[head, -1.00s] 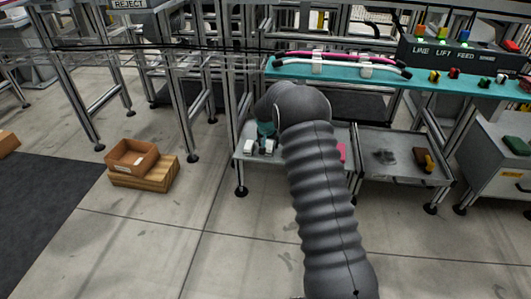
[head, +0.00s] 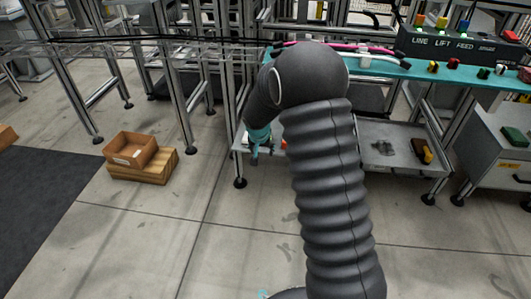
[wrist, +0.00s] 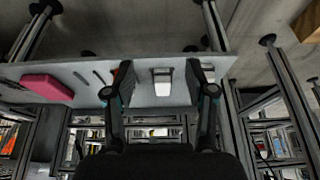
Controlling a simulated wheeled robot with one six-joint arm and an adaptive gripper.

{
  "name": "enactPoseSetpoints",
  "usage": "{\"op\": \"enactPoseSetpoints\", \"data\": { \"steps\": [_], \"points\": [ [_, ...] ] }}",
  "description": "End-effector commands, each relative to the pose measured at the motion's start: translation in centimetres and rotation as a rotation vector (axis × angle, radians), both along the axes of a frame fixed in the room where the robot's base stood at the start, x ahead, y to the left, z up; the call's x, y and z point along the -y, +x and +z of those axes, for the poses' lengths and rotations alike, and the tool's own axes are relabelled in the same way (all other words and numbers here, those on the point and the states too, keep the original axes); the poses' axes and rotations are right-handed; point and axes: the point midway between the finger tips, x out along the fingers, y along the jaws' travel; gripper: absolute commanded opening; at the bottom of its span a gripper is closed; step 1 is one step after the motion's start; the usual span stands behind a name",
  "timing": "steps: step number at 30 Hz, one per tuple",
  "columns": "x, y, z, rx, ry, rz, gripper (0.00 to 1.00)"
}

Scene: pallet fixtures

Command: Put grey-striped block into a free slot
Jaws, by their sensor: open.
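In the wrist view, a pale block with a grey end (wrist: 162,84) stands on the grey shelf (wrist: 140,97), between my spread fingers and apart from them. I cannot make out stripes on it. My gripper (wrist: 160,92) is open and empty; it also shows in the head view (head: 261,150), over the shelf's left end. A similar pale block (wrist: 207,70) is partly hidden behind the right finger. A dark block with an orange side is partly covered by the left finger. Two narrow dark marks (wrist: 90,77) lie left of that finger; I cannot tell if they are slots.
A pink block (wrist: 47,87) lies at the shelf's left in the wrist view. In the head view, a second grey tray (head: 395,160) stands to the right. The teal worktop (head: 383,67) runs above.

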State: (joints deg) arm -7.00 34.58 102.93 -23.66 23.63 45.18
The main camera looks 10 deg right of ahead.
Motion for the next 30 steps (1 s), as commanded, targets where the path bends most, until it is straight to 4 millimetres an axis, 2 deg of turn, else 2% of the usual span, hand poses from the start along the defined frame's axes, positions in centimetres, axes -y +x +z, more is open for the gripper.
{"op": "enactPoseSetpoints", "data": {
  "steps": [2, 5, 11, 15, 21, 30],
  "points": [
    [0.0, -0.5, 0.7, 0.003, 0.0, 0.001, 0.55],
    [0.4, -1.4, 3.0, 0.01, -0.004, 0.007, 0.55],
    [1.9, -5.7, 10.0, 0.025, -0.018, 0.033, 0.55],
    [2.9, -9.6, 14.4, 0.03, -0.025, 0.056, 0.55],
    [3.9, -15.8, 19.6, 0.041, -0.029, 0.096, 0.55],
    [4.7, -26.0, 24.2, 0.06, -0.028, 0.17, 0.55]
  ]
}}
